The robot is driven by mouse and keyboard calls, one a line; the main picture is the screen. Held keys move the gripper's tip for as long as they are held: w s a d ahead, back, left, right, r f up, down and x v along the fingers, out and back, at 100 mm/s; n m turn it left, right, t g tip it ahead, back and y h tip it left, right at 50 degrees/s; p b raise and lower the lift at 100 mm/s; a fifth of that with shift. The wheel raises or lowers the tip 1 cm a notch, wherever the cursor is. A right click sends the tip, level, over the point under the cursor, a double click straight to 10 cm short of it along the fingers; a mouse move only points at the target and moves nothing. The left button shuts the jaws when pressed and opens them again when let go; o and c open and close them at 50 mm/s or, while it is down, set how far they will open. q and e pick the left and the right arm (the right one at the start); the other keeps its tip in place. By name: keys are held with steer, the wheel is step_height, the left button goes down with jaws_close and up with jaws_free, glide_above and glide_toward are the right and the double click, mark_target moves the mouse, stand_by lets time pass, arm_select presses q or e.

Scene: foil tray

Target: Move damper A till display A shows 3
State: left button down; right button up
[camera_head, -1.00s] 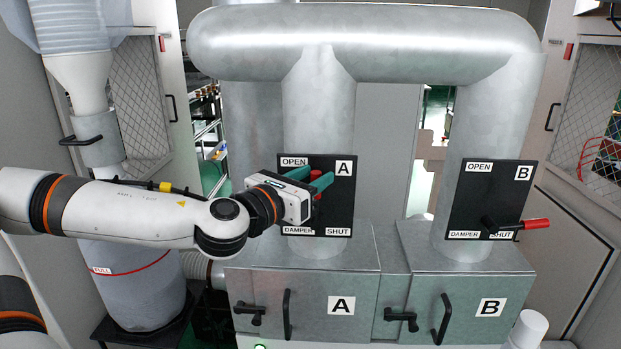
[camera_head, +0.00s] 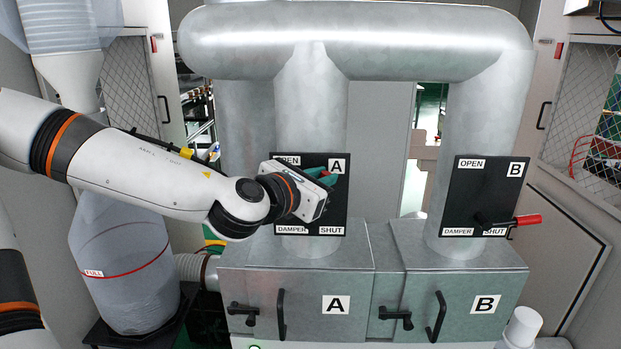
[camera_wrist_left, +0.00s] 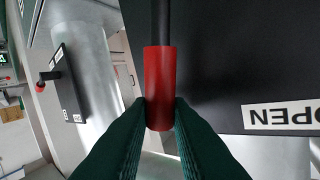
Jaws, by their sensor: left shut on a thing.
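The damper A plate (camera_head: 335,212) is black, with OPEN at its upper left and DAMPER and SHUT along its bottom. My left gripper (camera_head: 325,178) is in front of its upper part, its green fingers shut on damper A's red handle. The wrist view shows the red handle (camera_wrist_left: 159,85) on a black shaft, its end between the fingertips (camera_wrist_left: 159,115). In the head view my gripper hides most of the lever, so its exact angle is hard to read. No display A can be made out. My right gripper is not in view.
The damper B plate (camera_head: 474,190) stands to the right, its red handle (camera_head: 528,220) pointing right near SHUT. Below are metal boxes with door handles (camera_head: 281,315). A filled bag (camera_head: 125,260) stands at left under my arm. A thick pipe (camera_head: 355,42) runs across the top.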

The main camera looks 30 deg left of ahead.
arm_select(q)
steer(key=shift+w+d+f+m, duration=0.1)
steer(key=shift+w+d+m, duration=0.05)
steer(key=shift+d+m, duration=0.15)
steer(key=c, duration=1.3)
jaws_free()
steer(key=s+b, duration=0.2)
steer(key=s, duration=0.2)
steer(key=s+r+b, duration=0.1)
steer(key=s+b, duration=0.2)
steer(key=s, duration=0.1)
steer(key=s+r+b, duration=0.1)
steer(key=s+b, duration=0.2)
steer(key=shift+s+a+r, duration=0.15)
steer(key=shift+s, duration=0.25)
